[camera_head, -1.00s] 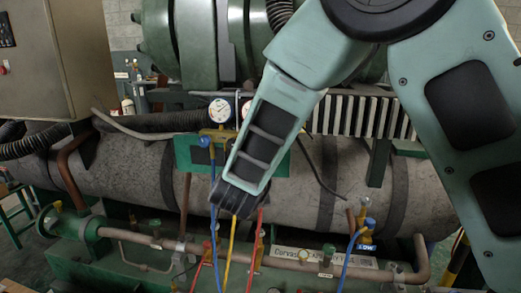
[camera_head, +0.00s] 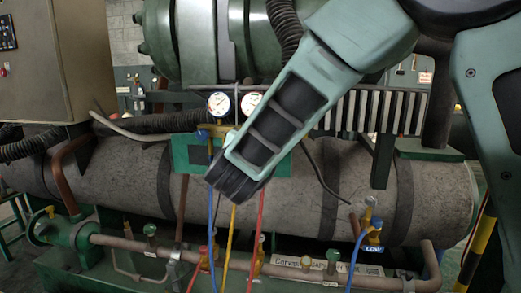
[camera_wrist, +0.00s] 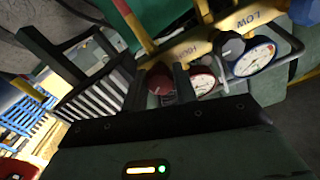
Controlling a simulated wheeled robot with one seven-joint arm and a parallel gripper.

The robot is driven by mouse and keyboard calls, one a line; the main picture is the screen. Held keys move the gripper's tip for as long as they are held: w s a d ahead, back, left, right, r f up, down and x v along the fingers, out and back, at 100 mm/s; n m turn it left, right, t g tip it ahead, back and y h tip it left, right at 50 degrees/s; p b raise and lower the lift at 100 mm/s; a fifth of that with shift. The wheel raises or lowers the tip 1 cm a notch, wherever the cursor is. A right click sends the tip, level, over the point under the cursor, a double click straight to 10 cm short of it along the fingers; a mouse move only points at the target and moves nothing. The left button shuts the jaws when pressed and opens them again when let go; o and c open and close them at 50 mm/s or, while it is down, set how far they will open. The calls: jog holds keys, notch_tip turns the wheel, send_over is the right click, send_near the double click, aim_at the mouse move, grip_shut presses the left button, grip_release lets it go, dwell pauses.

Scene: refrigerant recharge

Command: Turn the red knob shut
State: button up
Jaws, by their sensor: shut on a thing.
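The red knob (camera_wrist: 160,84) shows in the wrist view at the yellow manifold's HIGH end, between my two dark fingers. My gripper (camera_wrist: 161,76) is shut on it. In the head view my own arm hides the knob and the fingers. The yellow manifold (camera_wrist: 222,38) carries the words LOW and HIGH. A dark grey knob (camera_wrist: 230,45) sits nearer its LOW end. A red-rimmed gauge (camera_wrist: 201,82) is just right of my gripper, and a blue-rimmed gauge (camera_wrist: 253,56) is farther right. Both gauges also show in the head view, the left one (camera_head: 219,103) and the right one (camera_head: 252,103).
Blue (camera_head: 212,235), yellow (camera_head: 229,240) and red (camera_head: 257,235) hoses hang below my wrist. A large grey insulated tank (camera_head: 110,175) runs behind. A ribbed panel (camera_head: 385,112) is at the right, and a cabinet (camera_head: 55,60) stands at the left.

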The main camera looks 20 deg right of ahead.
jog(key=m+b, duration=0.3)
jog(key=shift+f+m, duration=0.25)
jog(key=shift+m, duration=0.05)
jog(key=shift+r+m+b, duration=0.15)
jog(key=shift+m+b, duration=1.25)
jog(key=o, duration=1)
jog(key=shift+r, duration=0.1)
jog(key=shift+c, duration=0.2)
jog(key=v, duration=1.7)
jog(key=shift+s+p, duration=0.25)
jog(key=shift+p, duration=0.05)
jog(key=shift+a, duration=0.1)
